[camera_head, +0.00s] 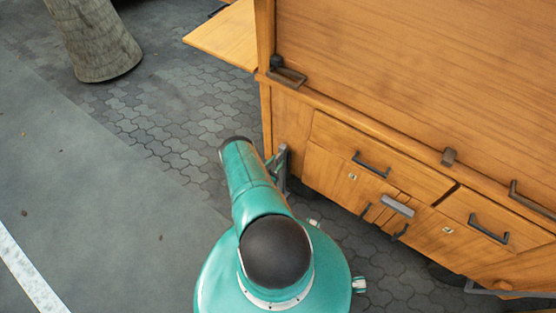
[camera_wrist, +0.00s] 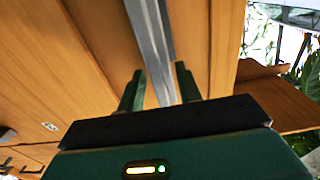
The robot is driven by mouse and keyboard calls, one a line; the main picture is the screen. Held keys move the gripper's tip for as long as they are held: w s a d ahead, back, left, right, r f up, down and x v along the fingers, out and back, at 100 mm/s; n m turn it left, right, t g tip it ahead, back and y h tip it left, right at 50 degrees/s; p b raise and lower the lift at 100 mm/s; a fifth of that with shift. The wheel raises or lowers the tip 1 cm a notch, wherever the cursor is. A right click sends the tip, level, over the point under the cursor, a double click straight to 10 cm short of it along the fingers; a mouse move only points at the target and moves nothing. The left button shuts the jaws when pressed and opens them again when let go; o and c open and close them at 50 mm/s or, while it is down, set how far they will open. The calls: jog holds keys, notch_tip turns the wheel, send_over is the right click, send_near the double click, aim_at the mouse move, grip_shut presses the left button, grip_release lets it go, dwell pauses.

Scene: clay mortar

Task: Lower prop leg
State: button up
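A grey metal bar, which looks like the prop leg (camera_wrist: 151,38), runs along the wooden cart (camera_wrist: 100,35) in the wrist view. Its lower end lies in line with the gap between the two green fingers of my gripper (camera_wrist: 160,88). The fingers stand apart, and I see no clear contact with the bar. In the head view a grey metal piece (camera_head: 282,165) shows at the cart's left corner, just beyond my teal arm.
The wooden cart (camera_head: 400,65) fills the right side, with dark handles, drawers and latches. A side shelf (camera_head: 226,38) sticks out at its upper left. A tree trunk (camera_head: 95,40) stands at the upper left. The pavement (camera_head: 95,185) on the left is clear.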

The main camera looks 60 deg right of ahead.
jog(key=w+a, duration=0.2)
jog(key=a, duration=1)
